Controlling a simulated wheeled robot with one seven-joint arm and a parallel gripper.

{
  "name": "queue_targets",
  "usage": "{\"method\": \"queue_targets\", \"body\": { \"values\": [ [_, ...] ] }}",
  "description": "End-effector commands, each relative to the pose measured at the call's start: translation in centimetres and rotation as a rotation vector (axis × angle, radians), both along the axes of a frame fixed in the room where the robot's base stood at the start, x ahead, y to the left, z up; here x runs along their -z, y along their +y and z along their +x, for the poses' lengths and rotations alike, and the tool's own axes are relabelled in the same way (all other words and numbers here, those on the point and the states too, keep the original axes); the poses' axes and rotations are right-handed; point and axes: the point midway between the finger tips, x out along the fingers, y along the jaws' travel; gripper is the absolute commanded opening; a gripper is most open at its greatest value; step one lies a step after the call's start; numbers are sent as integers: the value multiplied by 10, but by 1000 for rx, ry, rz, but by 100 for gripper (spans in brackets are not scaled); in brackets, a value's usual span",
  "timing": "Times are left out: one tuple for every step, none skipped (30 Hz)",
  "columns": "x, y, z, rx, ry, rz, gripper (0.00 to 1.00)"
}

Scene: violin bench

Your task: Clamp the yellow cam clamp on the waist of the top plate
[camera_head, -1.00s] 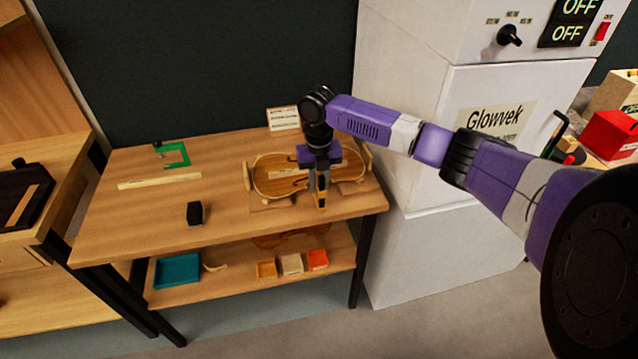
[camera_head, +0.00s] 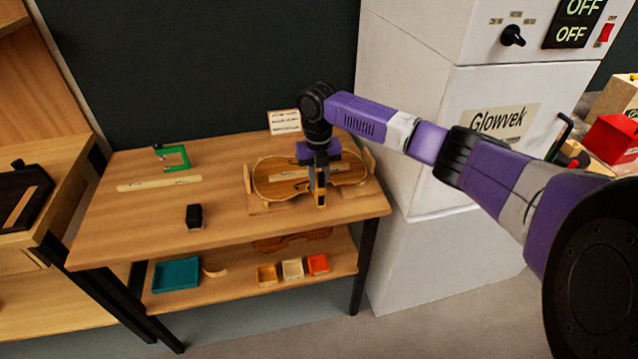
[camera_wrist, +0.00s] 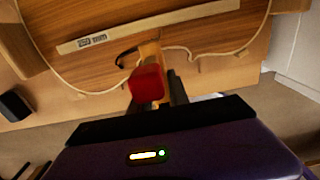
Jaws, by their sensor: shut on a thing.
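The violin top plate (camera_head: 345,177) lies in a wooden cradle on the bench. It fills the top of the wrist view (camera_wrist: 215,38), with a pale labelled strip lying along it. My gripper (camera_head: 320,182) is over the plate's near edge at the waist, shut on the yellow cam clamp (camera_head: 320,198). In the wrist view the clamp's yellow bar (camera_wrist: 151,55), a red part (camera_wrist: 147,84) and a dark curved piece show at the inward curve of the plate's edge. My fingers hide part of the clamp. I cannot tell whether its jaws touch the plate.
A green clamp (camera_head: 187,158), a pale wooden strip (camera_head: 158,184) and a black block (camera_head: 194,216) are on the bench to the left. A small sign (camera_head: 284,121) stands behind the cradle. A white cabinet (camera_head: 410,120) stands close on the right. The lower shelf holds several trays.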

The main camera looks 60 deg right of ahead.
Motion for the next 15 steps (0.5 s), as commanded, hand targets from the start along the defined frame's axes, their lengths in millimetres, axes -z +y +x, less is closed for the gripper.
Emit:
{"method": "queue_targets", "body": {
  "values": [
    [0,-1,1,0,0,0,0],
    [1,-1,1,0,0,0,0],
    [1,-2,2,0,0,0,0],
    [1,-3,2,0,0,0,0],
    [1,-3,3,0,0,0,0],
    [1,-3,3,-1,-1,1,0],
    [1,-4,4,-1,-1,1,0],
    [1,-4,5,-1,-1,1,0],
    [1,-5,5,-1,-1,1,0],
    [1,-6,6,-1,-1,1,0],
    [1,-6,6,-1,-1,1,0],
    [1,-7,7,-1,-1,1,0],
    [1,-8,7,0,-1,-1,0],
    [1,-8,8,0,-1,-1,0],
    [1,-9,8,1,-1,-1,0]
  ]
}}
